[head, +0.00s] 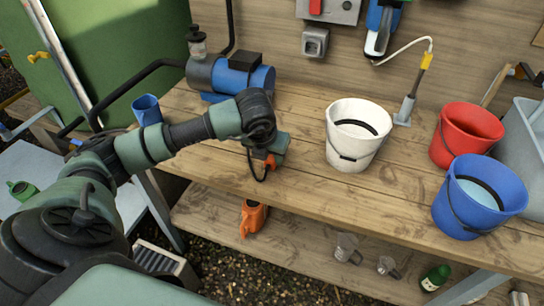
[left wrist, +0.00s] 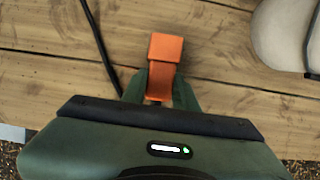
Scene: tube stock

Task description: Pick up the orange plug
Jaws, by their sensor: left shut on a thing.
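The orange plug (head: 271,160) is at the tip of my left gripper (head: 268,165), over the wooden bench top to the left of the white bucket. In the left wrist view the orange plug (left wrist: 165,52) sits between the green fingers of my left gripper (left wrist: 163,88), which are shut on it. Its blocky end sticks out beyond the fingers. A black cable (left wrist: 98,45) runs beside it in the left wrist view. I cannot tell whether the plug touches the bench. My right gripper is not in view.
The white bucket (head: 348,160) stands right of my left gripper. A red bucket (head: 464,140) and blue bucket (head: 475,205) stand farther right. A blue pump (head: 235,76) and blue cup (head: 146,110) are at the left. An orange jug (head: 253,217) is on the lower shelf.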

